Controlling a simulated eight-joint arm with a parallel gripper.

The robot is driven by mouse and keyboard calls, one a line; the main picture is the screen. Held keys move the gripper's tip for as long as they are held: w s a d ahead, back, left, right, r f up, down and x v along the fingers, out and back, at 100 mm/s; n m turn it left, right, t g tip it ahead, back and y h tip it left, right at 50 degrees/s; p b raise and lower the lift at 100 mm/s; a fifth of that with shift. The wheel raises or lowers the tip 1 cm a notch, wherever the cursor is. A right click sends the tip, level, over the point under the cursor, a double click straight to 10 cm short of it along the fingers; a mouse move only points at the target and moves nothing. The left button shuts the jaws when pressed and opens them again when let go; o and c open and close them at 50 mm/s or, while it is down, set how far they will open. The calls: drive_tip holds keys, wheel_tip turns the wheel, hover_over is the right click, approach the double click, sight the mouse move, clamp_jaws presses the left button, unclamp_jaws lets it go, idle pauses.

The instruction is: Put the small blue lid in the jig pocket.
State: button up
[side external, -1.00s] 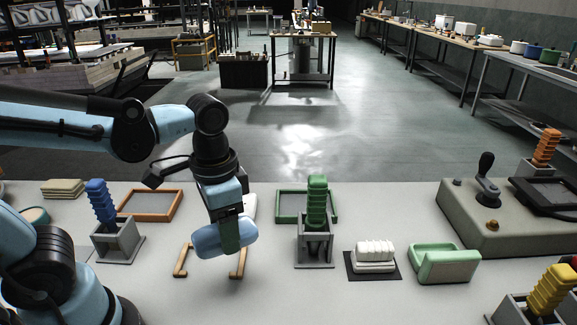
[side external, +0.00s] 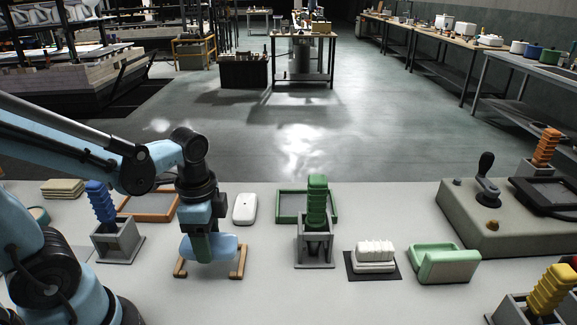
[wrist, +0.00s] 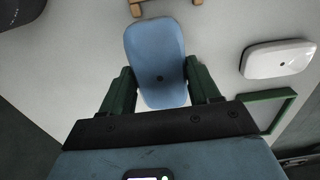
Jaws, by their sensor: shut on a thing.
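The small blue lid (side external: 226,248) is held by my gripper (side external: 204,250) and lies roughly level between the tan wooden end pieces of the jig pocket (side external: 240,265). I cannot tell whether its underside touches the pocket or is just above it. The rest of the pocket is hidden or out of frame.
A white lid (side external: 245,208) lies behind the jig. An orange frame (side external: 128,217) and a green frame (side external: 280,207) stand farther back. Grey holders with a blue stack (side external: 101,202) and a green stack (side external: 317,200) flank the jig. The table in front is clear.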

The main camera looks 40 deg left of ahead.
drive_tip(key=shift+w+a+f, duration=0.25)
drive_tip(key=shift+a+f, duration=0.1)
drive_tip(key=shift+a, duration=0.15)
drive_tip(key=shift+w+a+f, duration=0.2)
drive_tip(key=shift+a+f, duration=0.15)
drive_tip(key=shift+a, duration=0.1)
drive_tip(key=shift+f, duration=1.9)
drive_tip(key=shift+f, duration=0.15)
drive_tip(key=o, duration=1.3)
